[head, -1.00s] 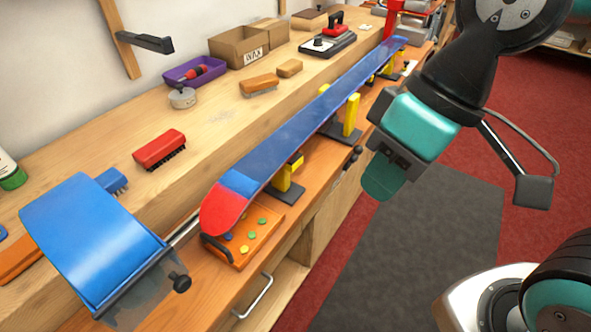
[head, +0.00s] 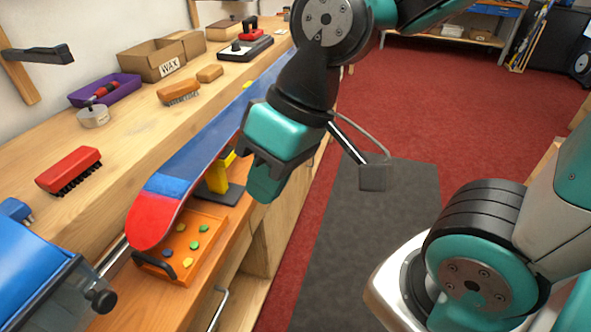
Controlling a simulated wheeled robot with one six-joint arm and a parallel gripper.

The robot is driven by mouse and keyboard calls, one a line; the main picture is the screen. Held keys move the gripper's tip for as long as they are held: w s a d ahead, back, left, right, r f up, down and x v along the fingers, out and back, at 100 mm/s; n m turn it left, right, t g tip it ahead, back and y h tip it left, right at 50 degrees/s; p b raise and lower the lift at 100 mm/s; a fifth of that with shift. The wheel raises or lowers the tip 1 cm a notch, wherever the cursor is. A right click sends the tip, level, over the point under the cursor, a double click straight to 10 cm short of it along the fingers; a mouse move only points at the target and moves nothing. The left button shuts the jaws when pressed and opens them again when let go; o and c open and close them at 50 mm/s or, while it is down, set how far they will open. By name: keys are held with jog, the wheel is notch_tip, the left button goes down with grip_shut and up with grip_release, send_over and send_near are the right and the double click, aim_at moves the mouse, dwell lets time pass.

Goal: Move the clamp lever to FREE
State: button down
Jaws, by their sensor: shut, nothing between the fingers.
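In the head view, I cannot make out a clamp lever or a FREE mark. A long blue ski or board with a red tip (head: 157,221) lies along the bench on yellow supports (head: 217,176). My gripper (head: 264,186) is shut and empty. It points down in front of the bench's front edge, to the right of the board in the picture.
An orange tray (head: 207,232) with colored buttons sits under the red tip. A blue curved piece (head: 28,285) with a black knob (head: 103,300) stands at lower left. Brushes and a wax box (head: 150,62) line the bench. The grey floor mat (head: 350,270) is clear.

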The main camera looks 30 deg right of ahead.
jog(key=w+d+f+m+t+b, duration=0.1)
jog(key=w+f+m+t+b, duration=0.3)
jog(key=f+b, duration=1)
jog(key=w+d+f+m+t+y+b, duration=0.15)
jog(key=w+f+m+b, duration=0.35)
jog(key=f+b, duration=0.9)
jog(key=w+d+f+m+t+b, duration=0.1)
jog(key=w+f+m+t+b, duration=0.35)
jog(key=f+b, duration=0.95)
jog(key=w+d+f+m+t+h+b, duration=0.1)
jog(key=w+d+m+t+h+b, duration=0.2)
jog(key=w+d+m+t, duration=0.35)
jog(key=d+r+m+t+h, duration=0.2)
jog(key=d+r+m+h, duration=0.3)
jog(key=m, duration=0.6)
jog(key=d+r+m+t+h, duration=0.2)
jog(key=d+r+m+h, duration=0.2)
jog(key=m, duration=0.7)
jog(key=d+h, duration=0.2)
jog(key=d, duration=0.1)
jog(key=shift+r+h, duration=0.35)
jog(key=shift+r, duration=0.05)
jog(key=shift+w+r, duration=0.1)
